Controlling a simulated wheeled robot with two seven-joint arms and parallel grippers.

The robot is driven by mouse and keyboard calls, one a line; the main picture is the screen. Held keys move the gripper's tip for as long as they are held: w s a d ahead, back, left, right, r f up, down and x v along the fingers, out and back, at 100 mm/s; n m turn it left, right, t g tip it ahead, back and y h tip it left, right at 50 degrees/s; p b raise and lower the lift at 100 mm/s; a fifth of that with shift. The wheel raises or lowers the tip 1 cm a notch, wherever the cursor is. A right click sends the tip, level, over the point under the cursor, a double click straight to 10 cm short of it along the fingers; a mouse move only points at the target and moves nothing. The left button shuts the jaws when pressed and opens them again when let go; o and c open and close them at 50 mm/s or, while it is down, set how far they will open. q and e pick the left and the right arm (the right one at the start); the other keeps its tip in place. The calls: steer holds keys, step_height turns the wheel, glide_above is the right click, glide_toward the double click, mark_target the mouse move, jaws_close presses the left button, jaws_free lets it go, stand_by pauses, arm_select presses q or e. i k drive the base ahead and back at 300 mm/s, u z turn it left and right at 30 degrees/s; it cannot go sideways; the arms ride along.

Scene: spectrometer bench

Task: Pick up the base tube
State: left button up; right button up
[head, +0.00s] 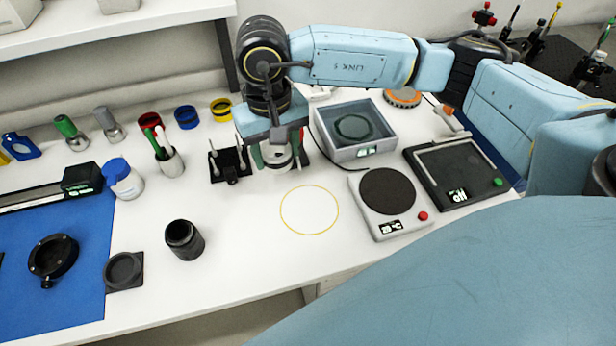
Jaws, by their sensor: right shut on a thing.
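My right gripper (277,156) points down above the bench at the back middle. It is shut on a pale short cylinder (278,154) with a dark band, mostly hidden by the fingers and wrist. I cannot tell whether this is the base tube, nor whether it touches the bench. A black open cylinder (184,240) stands upright on the white bench, apart from the gripper, in front and to the left. My left gripper is not in view.
A black stand (230,166) is close left of the gripper. A grey bath (352,133), a hotplate (388,192) and a dark panel device (458,172) stand to the right. A yellow circle (309,210) marks clear bench.

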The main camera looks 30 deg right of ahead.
mark_target(182, 237)
steer(key=z, duration=1.8)
steer(key=k, duration=0.75)
steer(key=u, duration=1.25)
